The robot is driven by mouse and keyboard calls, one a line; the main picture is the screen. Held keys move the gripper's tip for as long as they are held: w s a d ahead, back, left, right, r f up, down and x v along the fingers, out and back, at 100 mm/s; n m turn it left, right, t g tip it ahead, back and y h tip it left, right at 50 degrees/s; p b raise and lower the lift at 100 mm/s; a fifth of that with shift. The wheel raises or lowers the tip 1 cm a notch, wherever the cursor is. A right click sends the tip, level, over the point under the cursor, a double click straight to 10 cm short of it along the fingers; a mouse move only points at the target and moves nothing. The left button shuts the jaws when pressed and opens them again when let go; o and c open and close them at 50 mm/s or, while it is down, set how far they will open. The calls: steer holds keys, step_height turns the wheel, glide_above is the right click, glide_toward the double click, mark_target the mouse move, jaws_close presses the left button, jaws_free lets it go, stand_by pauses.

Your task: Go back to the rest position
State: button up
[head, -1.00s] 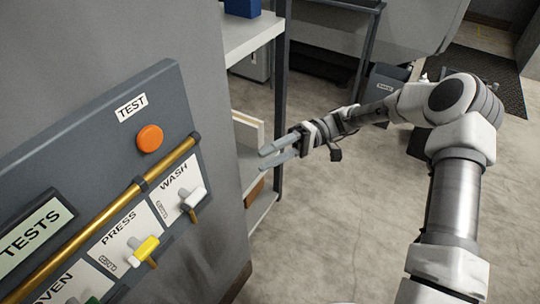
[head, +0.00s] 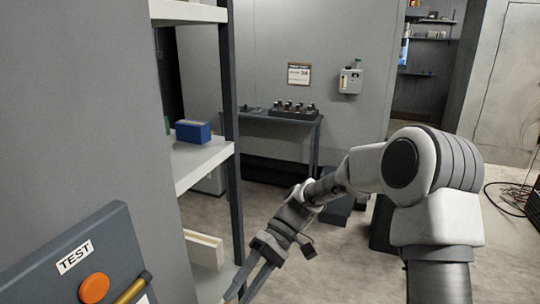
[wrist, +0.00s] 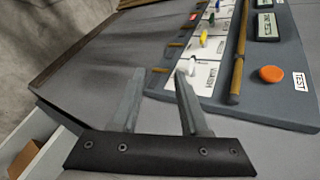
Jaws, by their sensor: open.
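My gripper (head: 245,290) is at the lower middle of the head view, pointing down and left, its fingertips near the bottom edge. In the wrist view my gripper (wrist: 158,75) has its two fingers apart with nothing between them. Beyond the fingers, the wrist view shows the grey test panel (wrist: 250,105) with its orange button (wrist: 271,74), brass rail (wrist: 239,50) and several coloured switches. The panel's upper corner (head: 110,240) also shows at the lower left of the head view. The fingers appear apart from the panel.
A shelf unit (head: 205,165) stands left of my arm, with a blue box (head: 193,131) on it and a pale box (head: 204,249) lower down. A dark table (head: 257,117) with a rack (head: 294,112) stands at the back wall. Bare floor (head: 350,265) lies right of my gripper.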

steer(key=s+d+r+m+t+h, duration=0.2)
steer(key=s+d+r+t, duration=0.2)
steer(key=d+t, duration=0.1)
steer(key=s+d+r+m+t+h+p, duration=0.1)
steer(key=s+d+r+m+t+h, duration=0.1)
steer(key=d+r+t, duration=0.3)
steer(key=s+d+r+m+t+h, duration=0.3)
steer(key=s+d+r+t, duration=0.1)
steer(key=d, duration=0.5)
steer(key=shift+s+d+r+t+h+p, duration=0.35)
steer(key=shift+s+r+t+h, duration=0.1)
steer(key=shift+s, duration=0.4)
steer(key=shift+a, duration=0.15)
